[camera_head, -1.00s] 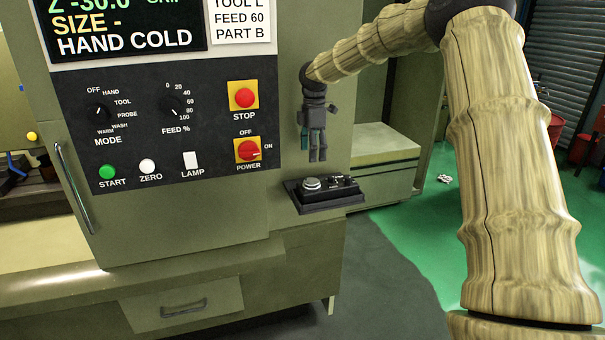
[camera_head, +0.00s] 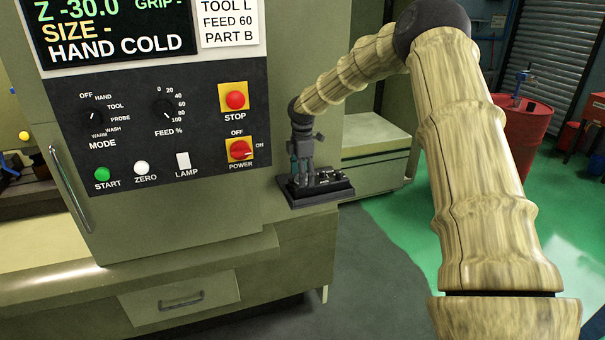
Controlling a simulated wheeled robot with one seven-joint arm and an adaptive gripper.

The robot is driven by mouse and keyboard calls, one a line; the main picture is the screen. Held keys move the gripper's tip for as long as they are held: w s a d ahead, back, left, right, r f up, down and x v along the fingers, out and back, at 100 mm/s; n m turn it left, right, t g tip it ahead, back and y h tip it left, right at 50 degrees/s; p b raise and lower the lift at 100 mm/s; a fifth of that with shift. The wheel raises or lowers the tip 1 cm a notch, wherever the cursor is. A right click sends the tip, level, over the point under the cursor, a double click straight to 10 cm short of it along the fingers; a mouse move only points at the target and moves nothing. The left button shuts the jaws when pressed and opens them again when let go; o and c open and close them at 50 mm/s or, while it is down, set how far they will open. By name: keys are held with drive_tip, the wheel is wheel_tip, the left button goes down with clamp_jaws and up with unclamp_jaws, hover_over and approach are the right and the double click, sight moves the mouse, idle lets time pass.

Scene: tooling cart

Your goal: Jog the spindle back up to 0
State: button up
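The screen (camera_head: 115,30) on the machine reads Z -30.0, GRIP -, SIZE - and HAND COLD. A small black jog box (camera_head: 318,198) sticks out from the machine front, below and right of the POWER switch. In the earlier view a round silver knob shows on the left of its top. My gripper (camera_head: 301,180) points straight down over that left part and hides most of the knob. Its fingertips are at or just above the knob; I cannot tell whether they touch it or how far they are apart.
The panel carries a MODE dial (camera_head: 94,118), a FEED dial (camera_head: 164,111), a red STOP button (camera_head: 235,100), a POWER switch (camera_head: 240,149) and a green START button (camera_head: 102,174). A red drum (camera_head: 522,135) stands at the right. The green floor (camera_head: 400,220) beside the machine is clear.

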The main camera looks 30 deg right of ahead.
drive_tip(key=shift+s+d, duration=0.1)
drive_tip(key=c, duration=1)
drive_tip(key=shift+c, duration=0.2)
drive_tip(key=shift+m, duration=0.3)
drive_tip(key=m, duration=0.4)
drive_tip(key=shift+r+m, duration=0.1)
drive_tip(key=shift+m, duration=0.3)
drive_tip(key=m, duration=0.5)
